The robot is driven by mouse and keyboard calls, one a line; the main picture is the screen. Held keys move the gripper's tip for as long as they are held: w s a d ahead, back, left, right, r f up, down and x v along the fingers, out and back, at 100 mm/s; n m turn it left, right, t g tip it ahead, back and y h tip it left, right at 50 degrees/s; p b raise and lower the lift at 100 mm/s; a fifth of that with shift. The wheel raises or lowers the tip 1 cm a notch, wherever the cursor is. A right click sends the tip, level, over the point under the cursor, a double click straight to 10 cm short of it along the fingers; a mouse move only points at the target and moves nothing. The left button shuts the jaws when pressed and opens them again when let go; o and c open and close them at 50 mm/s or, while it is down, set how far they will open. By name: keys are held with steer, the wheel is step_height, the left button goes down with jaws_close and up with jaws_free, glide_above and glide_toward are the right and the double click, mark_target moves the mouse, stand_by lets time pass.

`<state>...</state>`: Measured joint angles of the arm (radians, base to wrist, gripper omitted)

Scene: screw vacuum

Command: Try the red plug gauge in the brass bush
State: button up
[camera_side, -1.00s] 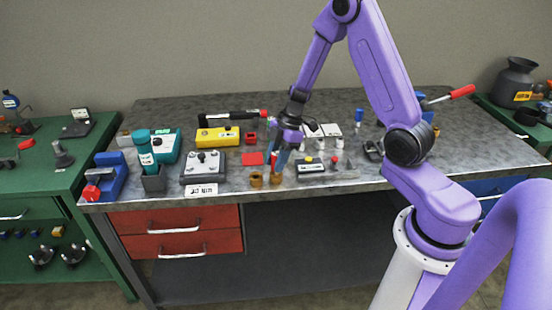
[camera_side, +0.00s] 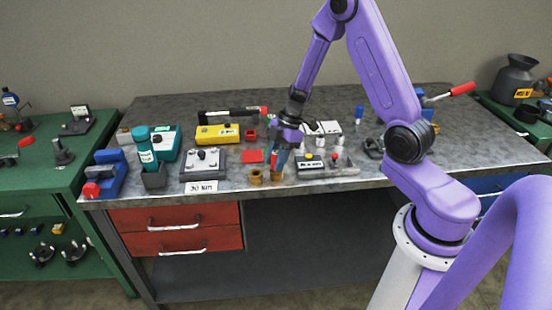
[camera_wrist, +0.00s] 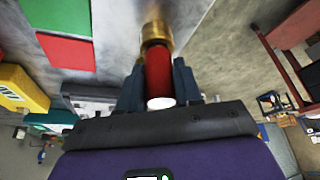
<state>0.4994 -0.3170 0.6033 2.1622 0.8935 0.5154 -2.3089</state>
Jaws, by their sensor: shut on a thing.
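The red plug gauge (camera_wrist: 158,75), with a white end facing the wrist camera, is between the two fingers of my gripper (camera_wrist: 158,88). My gripper is shut on it. The brass bush (camera_wrist: 156,32) is straight ahead of the gauge's far end in the wrist view. Gauge and bush look in line and meet there; I cannot tell how far the gauge is inside. In the side view my gripper (camera_side: 280,160) points down over the right one of two brass pieces (camera_side: 277,178) near the bench's front edge. The left brass piece (camera_side: 256,177) stands beside it.
A red square (camera_side: 252,156) lies behind the brass pieces. A yellow case (camera_side: 217,134) is further back. The bench's front edge is close.

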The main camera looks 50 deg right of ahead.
stand_by(0.5)
steer(key=shift+r, duration=3)
steer(key=shift+r, duration=0.1)
